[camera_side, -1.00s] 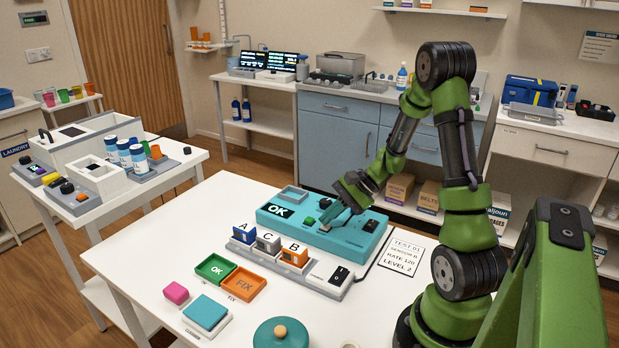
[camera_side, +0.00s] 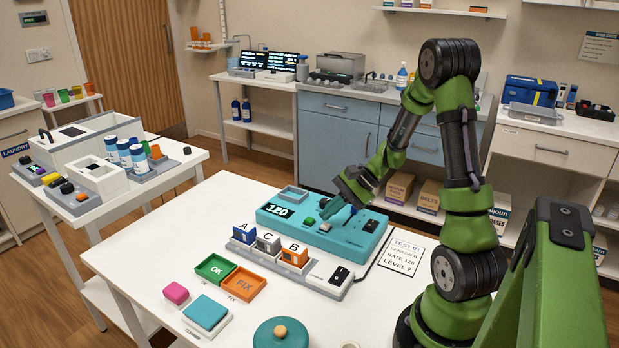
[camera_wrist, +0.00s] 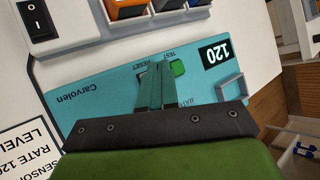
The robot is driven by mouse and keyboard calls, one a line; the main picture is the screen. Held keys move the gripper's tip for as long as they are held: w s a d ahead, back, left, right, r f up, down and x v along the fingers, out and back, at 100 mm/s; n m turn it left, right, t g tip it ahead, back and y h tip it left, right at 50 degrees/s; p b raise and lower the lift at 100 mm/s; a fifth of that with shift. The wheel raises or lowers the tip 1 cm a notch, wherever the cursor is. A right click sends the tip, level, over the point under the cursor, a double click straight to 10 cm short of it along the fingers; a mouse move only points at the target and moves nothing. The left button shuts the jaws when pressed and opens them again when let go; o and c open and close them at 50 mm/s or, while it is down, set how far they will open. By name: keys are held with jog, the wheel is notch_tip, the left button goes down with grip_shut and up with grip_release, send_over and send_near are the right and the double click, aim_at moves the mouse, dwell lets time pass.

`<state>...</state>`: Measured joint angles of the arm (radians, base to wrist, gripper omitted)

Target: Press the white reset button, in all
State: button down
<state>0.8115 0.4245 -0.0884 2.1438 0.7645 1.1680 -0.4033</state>
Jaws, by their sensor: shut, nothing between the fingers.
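The teal tester (camera_side: 290,216) lies on the white table, and its display (camera_side: 277,211) reads 120. A green button (camera_side: 310,221) is on its top face. The small white reset button (camera_side: 325,227) is to the right of the green one. My gripper (camera_side: 327,213) is shut and empty, with its tips just above the tester near these buttons. In the wrist view, the closed fingers (camera_wrist: 156,88) point at the TEST and RESET labels next to the green button (camera_wrist: 178,68); the white button seems hidden behind them. I cannot tell whether the tips touch the panel.
Labelled modules A, C and B stand in a rack (camera_side: 292,262) in front of the tester, with a black rocker switch (camera_side: 341,275) at its end. A printed card (camera_side: 401,253) lies to the right. OK and FIX trays (camera_side: 243,284) lie at the front left.

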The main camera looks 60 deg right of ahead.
aim_at(330, 225)
jog(key=shift+r, duration=2.5)
jog(key=shift+s+a+f+g+h, duration=0.2)
jog(key=shift+s+f+g, duration=0.1)
jog(key=shift+s, duration=0.2)
jog(key=shift+s+a+f+g+h, duration=0.1)
jog(key=shift+s+a+f+g, duration=0.15)
jog(key=shift+s, duration=0.2)
jog(key=s+a+r+n+h, duration=0.1)
jog(key=s+a+r+n, duration=0.2)
jog(key=a+r+n, duration=0.3)
jog(key=s+a+r+n+t+h, duration=0.1)
jog(key=s+a+r+n, duration=0.3)
jog(key=a, duration=0.9)
notch_tip(330, 225, up, 3)
jog(key=n+h, duration=0.1)
jog(key=n, duration=0.3)
jog(key=shift+a+r+n+h, duration=0.15)
jog(key=shift+a+n+h, duration=0.15)
jog(key=shift+t, duration=0.25)
